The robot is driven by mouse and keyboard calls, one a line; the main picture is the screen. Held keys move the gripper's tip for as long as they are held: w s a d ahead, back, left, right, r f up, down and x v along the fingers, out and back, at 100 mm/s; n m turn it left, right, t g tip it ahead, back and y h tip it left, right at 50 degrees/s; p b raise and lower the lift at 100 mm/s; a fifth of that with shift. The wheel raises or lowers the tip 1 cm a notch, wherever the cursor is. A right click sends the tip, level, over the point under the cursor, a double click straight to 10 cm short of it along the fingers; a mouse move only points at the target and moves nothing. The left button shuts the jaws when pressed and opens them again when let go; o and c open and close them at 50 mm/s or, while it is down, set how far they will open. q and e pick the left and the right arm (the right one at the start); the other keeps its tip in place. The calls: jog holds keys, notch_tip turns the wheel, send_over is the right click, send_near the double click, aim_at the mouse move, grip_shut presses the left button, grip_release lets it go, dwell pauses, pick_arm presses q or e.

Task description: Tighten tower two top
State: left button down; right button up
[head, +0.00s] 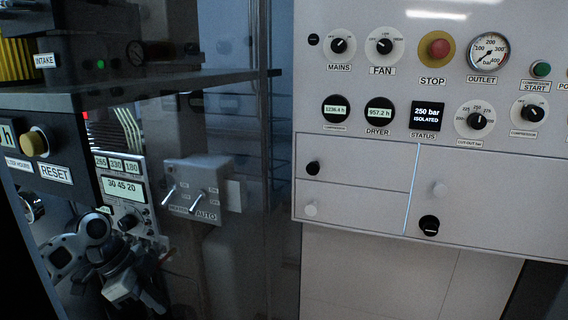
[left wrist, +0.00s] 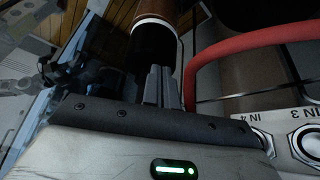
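My left gripper (left wrist: 163,88) shows in the left wrist view with its grey fingers side by side and no clear gap between them. A dark cylinder (left wrist: 155,45) with a white band and a brown upper part stands just beyond the fingertips; I cannot tell whether they touch. No label marks it as tower two. In the head view my left arm's grey and black joints are at the lower left, in front of the small instrument panel (head: 124,188); the fingertips are not clear there. My right gripper is not in view.
A red hose or rail (left wrist: 240,48) curves beside the cylinder, above round ports (left wrist: 302,142) marked IN 3 and IN 4. In the head view, a shelf (head: 150,88) crosses the left, and a white control panel (head: 380,180) with a STOP button (head: 438,47) fills the right.

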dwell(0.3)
pick_arm(q)
notch_tip(320, 180, up, 6)
jog(key=shift+a+p, duration=0.25)
jog(key=shift+p, duration=0.1)
dwell(0.3)
jog(key=shift+w, duration=0.1)
jog(key=s+d+n+y, duration=0.4)
jog(key=d+n+y, duration=0.1)
jog(key=n, duration=0.7)
jog(key=shift+g, duration=0.4)
jog(key=shift+s+a+f, duration=0.1)
jog(key=shift+f, duration=2.85)
jog(key=shift+w, duration=0.25)
